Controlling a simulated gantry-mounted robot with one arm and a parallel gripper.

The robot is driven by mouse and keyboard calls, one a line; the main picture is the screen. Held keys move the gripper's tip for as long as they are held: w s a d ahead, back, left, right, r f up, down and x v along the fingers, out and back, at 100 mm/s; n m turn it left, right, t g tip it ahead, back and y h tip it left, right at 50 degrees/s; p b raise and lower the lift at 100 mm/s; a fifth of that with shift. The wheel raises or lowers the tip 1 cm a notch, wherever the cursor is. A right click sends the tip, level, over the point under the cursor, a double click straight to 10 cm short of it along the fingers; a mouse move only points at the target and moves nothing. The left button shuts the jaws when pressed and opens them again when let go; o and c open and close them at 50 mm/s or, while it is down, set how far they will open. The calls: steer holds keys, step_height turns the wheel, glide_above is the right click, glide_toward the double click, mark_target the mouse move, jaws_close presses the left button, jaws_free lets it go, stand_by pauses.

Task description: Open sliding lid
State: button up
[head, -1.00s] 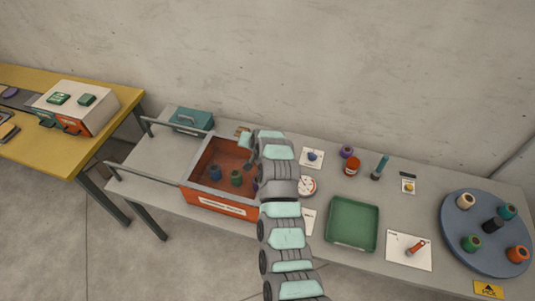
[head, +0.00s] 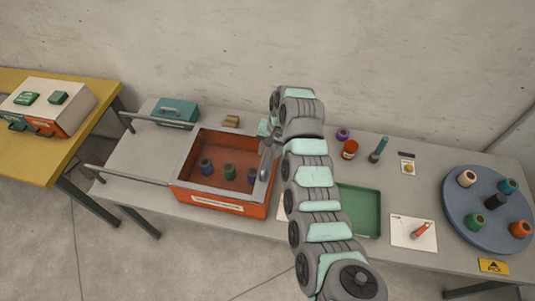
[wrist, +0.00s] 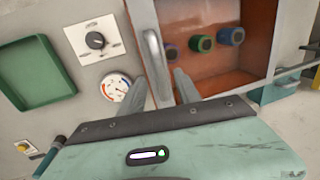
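The orange-red box (head: 215,196) stands left of centre on the grey table, with several spools inside showing, among them a green spool (head: 229,172). A grey upright handle (wrist: 154,62) stands at the box's edge in the wrist view. The sliding lid seems to be a see-through panel over the box; its outline is hard to make out. My gripper (head: 268,150) is at the box's right edge. In the wrist view my gripper (wrist: 161,82) has its fingers apart, one each side of the handle's near end. I cannot tell whether they touch it.
Two rails (head: 130,175) run left from the box over clear tabletop. A teal case (head: 175,111) stands behind them. A dial gauge (wrist: 116,87), a knob card (wrist: 95,40) and a green tray (head: 361,211) lie beside the box. A blue turntable (head: 490,235) with spools is at far right.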

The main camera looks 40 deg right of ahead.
mark_target(267, 157)
steer(key=shift+w+a+f, duration=0.1)
steer(key=shift+w+f, duration=0.05)
steer(key=shift+f, duration=0.6)
steer(key=shift+w+f, duration=0.15)
steer(key=shift+f, duration=0.6)
jaws_close()
stand_by(0.4)
